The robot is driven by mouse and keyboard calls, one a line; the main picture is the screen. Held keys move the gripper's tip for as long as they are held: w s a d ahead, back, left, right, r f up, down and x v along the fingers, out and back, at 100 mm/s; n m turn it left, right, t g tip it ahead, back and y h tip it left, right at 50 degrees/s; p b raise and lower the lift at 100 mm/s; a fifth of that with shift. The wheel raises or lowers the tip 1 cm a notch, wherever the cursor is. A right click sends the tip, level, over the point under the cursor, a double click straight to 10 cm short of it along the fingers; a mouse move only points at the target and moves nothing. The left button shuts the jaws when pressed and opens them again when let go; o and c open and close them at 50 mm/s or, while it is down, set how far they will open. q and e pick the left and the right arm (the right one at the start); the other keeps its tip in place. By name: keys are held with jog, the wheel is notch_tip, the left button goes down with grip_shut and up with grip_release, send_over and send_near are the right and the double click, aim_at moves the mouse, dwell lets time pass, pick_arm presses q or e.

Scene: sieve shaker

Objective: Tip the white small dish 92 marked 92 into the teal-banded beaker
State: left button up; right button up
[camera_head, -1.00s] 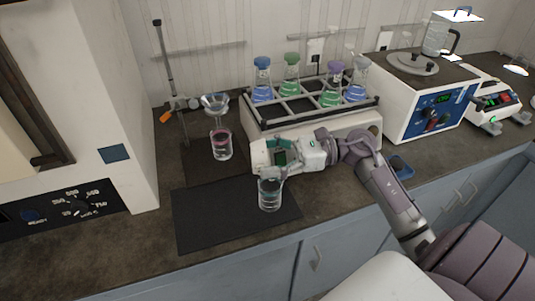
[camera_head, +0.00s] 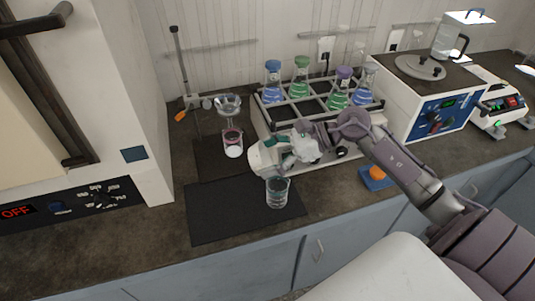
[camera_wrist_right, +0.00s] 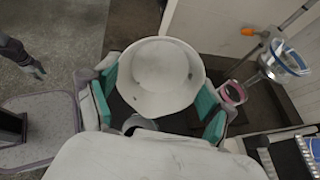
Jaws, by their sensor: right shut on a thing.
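The white small dish (camera_wrist_right: 160,72) is a round, shallow bowl in the right wrist view; no marking is legible. My right gripper (camera_wrist_right: 158,98) is shut on it, with teal pads at its two sides. In the head view my right gripper (camera_head: 291,158) is in front of the shaker, just above and behind the teal-banded beaker. The teal-banded beaker (camera_head: 277,193) stands upright on a black mat (camera_head: 225,218). My left gripper is not in the head view.
A pink-banded beaker (camera_head: 233,146) with something white low in it stands under a funnel (camera_head: 228,104) on a stand. The shaker rack (camera_head: 330,108) holds several colored flasks behind my gripper. A blue item with an orange top (camera_head: 377,173) is at right. The mat's left part is clear.

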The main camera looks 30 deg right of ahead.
jog(key=g+h+p, duration=0.1)
jog(key=p, duration=0.1)
jog(key=a+r+h+p, duration=0.1)
jog(key=h+p, duration=0.1)
jog(key=p, duration=0.1)
jog(key=shift+w+a+r+g, duration=0.1)
jog(key=shift+w+r+g, duration=0.05)
jog(key=shift+w+g, duration=0.2)
jog(key=shift+a+p, duration=0.1)
jog(key=shift+p, duration=0.2)
jog(key=shift+f+g+h, duration=0.25)
jog(key=shift+f+h, duration=0.1)
jog(key=shift+h, duration=0.05)
jog(key=h+p, duration=0.1)
jog(key=r+g+h+p, duration=0.1)
jog(key=p, duration=0.1)
jog(key=shift+w+a, duration=0.2)
jog(key=shift+a, duration=0.15)
jog(key=shift+w+a+f+g+h+p, duration=0.15)
jog(key=shift+g+h+p, duration=0.15)
jog(key=shift+h+p, duration=0.3)
jog(key=shift+f+h, duration=0.2)
jog(key=shift+h, duration=0.1)
jog(key=shift+f+g, duration=0.25)
jog(key=shift+g, duration=0.05)
